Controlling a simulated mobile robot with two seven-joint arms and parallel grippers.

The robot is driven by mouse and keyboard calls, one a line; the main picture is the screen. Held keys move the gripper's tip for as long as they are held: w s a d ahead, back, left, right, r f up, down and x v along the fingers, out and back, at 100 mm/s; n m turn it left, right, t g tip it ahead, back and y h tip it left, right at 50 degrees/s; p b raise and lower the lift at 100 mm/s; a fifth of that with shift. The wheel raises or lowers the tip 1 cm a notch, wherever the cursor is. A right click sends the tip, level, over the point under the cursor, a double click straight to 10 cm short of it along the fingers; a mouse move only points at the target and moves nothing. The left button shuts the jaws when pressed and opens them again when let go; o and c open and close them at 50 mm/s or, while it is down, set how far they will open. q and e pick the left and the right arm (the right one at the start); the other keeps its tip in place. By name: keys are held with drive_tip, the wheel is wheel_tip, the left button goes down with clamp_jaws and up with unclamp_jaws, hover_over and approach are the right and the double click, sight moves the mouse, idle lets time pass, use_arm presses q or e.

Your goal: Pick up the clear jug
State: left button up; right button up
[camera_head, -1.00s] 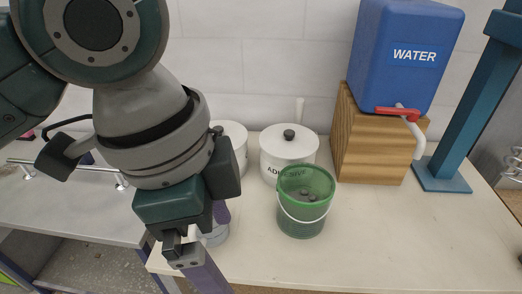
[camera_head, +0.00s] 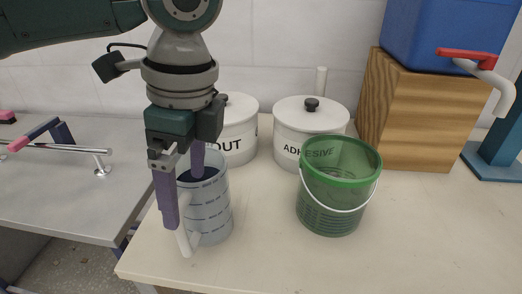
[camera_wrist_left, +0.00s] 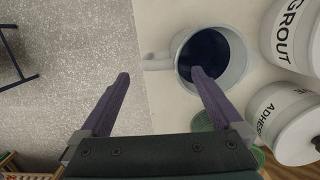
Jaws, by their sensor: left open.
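The clear jug (camera_head: 212,208) is a pale, see-through measuring jug with dark level lines and a dark inside. It stands upright near the table's front left edge. Its white handle (camera_head: 187,236) points toward the front left. My left gripper (camera_head: 184,203) is open, with purple fingers pointing down. One finger is outside the jug by the handle; the other is over or inside the mouth, its depth unclear. In the left wrist view the handle (camera_wrist_left: 157,62) lies between the open fingers (camera_wrist_left: 160,73) and the jug (camera_wrist_left: 237,65) is at the right. My right gripper is not in view.
A green bucket (camera_head: 330,208) stands right of the jug. White GROUT (camera_head: 238,132) and ADHESIVE (camera_head: 301,126) pots stand behind. A wooden block (camera_head: 415,115) carries a blue water tank (camera_head: 440,30). A grey bench (camera_head: 70,190) with a rail is left, across a gap.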

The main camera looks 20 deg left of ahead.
sight(184, 202)
use_arm(q)
drive_tip(key=f, duration=0.3)
drive_tip(key=a+f, duration=0.1)
drive_tip(key=shift+s+f, duration=0.25)
drive_tip(key=shift+c, duration=0.2)
drive_tip(key=shift+r, duration=0.1)
clamp_jaws()
drive_tip(key=shift+w, duration=0.1)
